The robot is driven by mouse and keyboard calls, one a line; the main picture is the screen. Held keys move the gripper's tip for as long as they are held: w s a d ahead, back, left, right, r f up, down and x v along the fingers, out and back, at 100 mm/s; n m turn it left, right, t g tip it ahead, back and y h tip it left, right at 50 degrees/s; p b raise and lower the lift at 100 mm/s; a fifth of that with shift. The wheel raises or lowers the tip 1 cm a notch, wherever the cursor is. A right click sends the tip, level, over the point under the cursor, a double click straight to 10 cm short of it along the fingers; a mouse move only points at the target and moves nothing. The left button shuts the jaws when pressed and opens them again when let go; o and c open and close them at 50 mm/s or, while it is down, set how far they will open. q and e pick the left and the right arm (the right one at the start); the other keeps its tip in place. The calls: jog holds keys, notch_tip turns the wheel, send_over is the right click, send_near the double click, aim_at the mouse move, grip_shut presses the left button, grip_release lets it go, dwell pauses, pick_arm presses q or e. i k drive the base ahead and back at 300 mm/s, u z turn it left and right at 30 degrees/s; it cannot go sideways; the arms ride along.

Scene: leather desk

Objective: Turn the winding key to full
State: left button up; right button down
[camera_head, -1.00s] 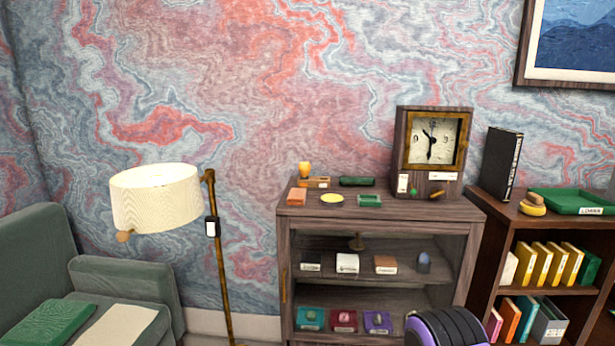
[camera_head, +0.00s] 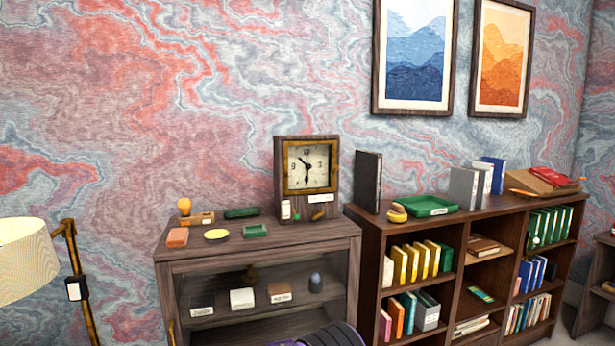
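A wooden clock (camera_head: 307,167) with a square brass-framed face stands at the back right of the grey wooden cabinet top. Below its face are a white label (camera_head: 320,198), a small green spot and a brass-coloured piece (camera_head: 319,214) that may be the winding key; it is too small to be sure. A white tag (camera_head: 286,209) is at the clock's lower left. Neither gripper shows in the head view. A dark rounded part with a purple edge at the bottom middle seems to be mine.
A bookshelf (camera_head: 362,219) adjoins on the right. A floor lamp (camera_head: 27,262) stands at left.

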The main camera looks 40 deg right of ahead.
aim_at(317, 214)
jog(key=z, duration=0.45)
jog(key=i, duration=1.6)
jog(key=z, duration=1.25)
